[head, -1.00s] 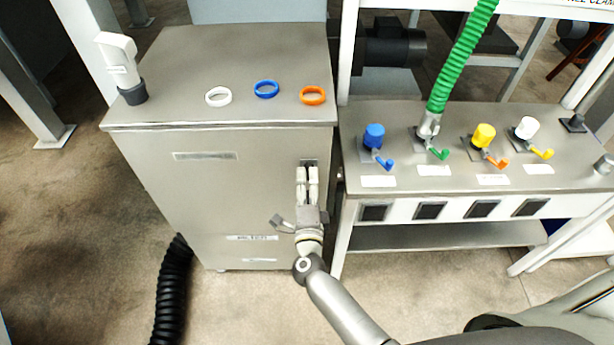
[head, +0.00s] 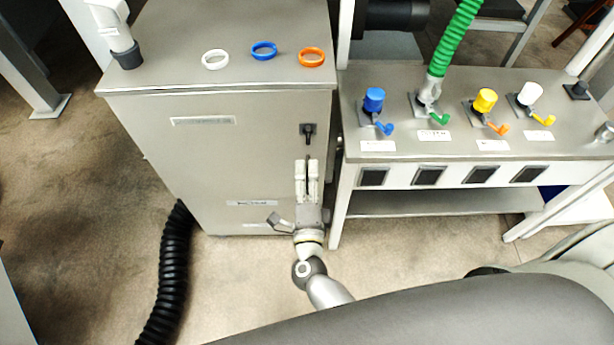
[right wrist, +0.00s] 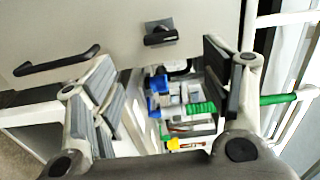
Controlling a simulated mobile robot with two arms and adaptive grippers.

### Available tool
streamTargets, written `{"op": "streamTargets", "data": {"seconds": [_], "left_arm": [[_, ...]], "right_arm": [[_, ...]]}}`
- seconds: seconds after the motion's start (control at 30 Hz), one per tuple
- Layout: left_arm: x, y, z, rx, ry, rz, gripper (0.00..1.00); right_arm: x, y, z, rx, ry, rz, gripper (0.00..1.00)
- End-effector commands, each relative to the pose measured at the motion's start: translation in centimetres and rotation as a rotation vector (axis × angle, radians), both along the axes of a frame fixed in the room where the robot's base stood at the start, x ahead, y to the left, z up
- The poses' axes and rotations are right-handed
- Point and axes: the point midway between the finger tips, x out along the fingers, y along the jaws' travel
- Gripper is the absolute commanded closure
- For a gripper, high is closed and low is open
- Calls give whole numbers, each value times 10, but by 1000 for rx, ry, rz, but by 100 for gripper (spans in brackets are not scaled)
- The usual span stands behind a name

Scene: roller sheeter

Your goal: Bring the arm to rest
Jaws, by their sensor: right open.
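My right gripper (head: 307,162) is in front of the grey cabinet (head: 215,170) in the head view, fingers pointing at its front. It is open. A small black handle (head: 308,133) on the cabinet front shows just beyond the fingertips, apart from them. In the right wrist view the gripper's two fingers (right wrist: 165,95) stand wide apart with nothing held between them. The black handle also shows there (right wrist: 160,32), above the gap. My left gripper is not in view.
A white ring (head: 215,59), a blue ring (head: 264,50) and an orange ring (head: 312,57) lie on the cabinet top. A valve bench (head: 455,148) with a green hose (head: 455,40) stands at right. A black hose (head: 172,270) runs along the floor at left.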

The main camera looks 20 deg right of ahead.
Motion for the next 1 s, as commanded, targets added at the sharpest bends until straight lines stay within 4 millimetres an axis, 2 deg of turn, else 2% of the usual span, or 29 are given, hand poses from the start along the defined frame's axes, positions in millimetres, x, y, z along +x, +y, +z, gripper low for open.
{"op": "streamTargets", "data": {"seconds": [0.4,0.47,0.53,0.57,0.67,0.7,0.77,0.8,0.87,0.9,0.97,1.0], "left_arm": [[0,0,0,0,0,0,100],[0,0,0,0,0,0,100],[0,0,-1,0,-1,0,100],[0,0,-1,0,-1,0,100],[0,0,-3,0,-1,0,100],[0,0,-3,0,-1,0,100],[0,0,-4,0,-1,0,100],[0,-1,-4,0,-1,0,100],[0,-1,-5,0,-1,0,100],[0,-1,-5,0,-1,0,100],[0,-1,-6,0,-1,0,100],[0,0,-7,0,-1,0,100]], "right_arm": [[0,0,0,-1,1,1,29],[0,2,-5,-17,10,12,29],[-2,6,-21,-72,46,50,29],[-4,10,-32,-108,70,77,29],[-16,23,-85,-282,185,207,29],[-25,28,-112,-365,244,272,29],[-42,32,-155,-487,336,376,29],[-56,34,-183,-562,398,444,29],[-80,32,-222,-666,488,545,29],[-97,30,-247,-731,548,611,29],[-126,24,-283,-821,636,711,29],[-147,17,-305,-876,694,776,29]]}}
